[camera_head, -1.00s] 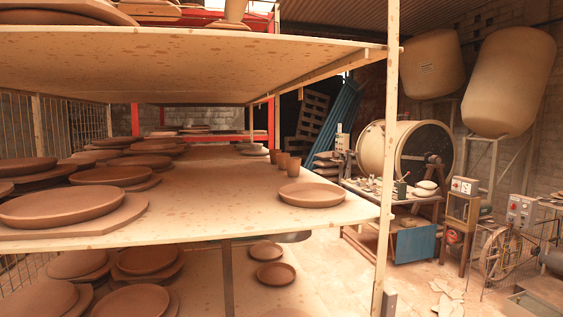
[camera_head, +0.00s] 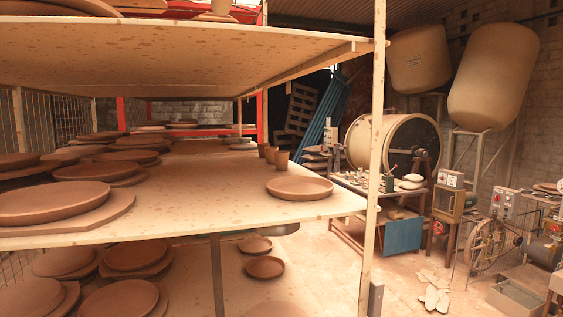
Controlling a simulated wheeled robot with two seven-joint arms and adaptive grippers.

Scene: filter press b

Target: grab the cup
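Several small brown clay cups stand upright in a short row on the middle shelf, behind a round plate. The nearest cup (camera_head: 281,162) is at the right of the row. Another cup (camera_head: 270,155) stands close to its left, and a third (camera_head: 262,150) is partly hidden behind. Neither of my grippers shows in the head view, so nothing is seen touching the cups.
The wooden shelf (camera_head: 225,198) holds a round plate (camera_head: 300,188) in front of the cups and several stacked plates at left. A wooden post (camera_head: 373,150) rises at the shelf's right corner. A worktable with a drum (camera_head: 385,143) stands beyond; floor between is mostly clear.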

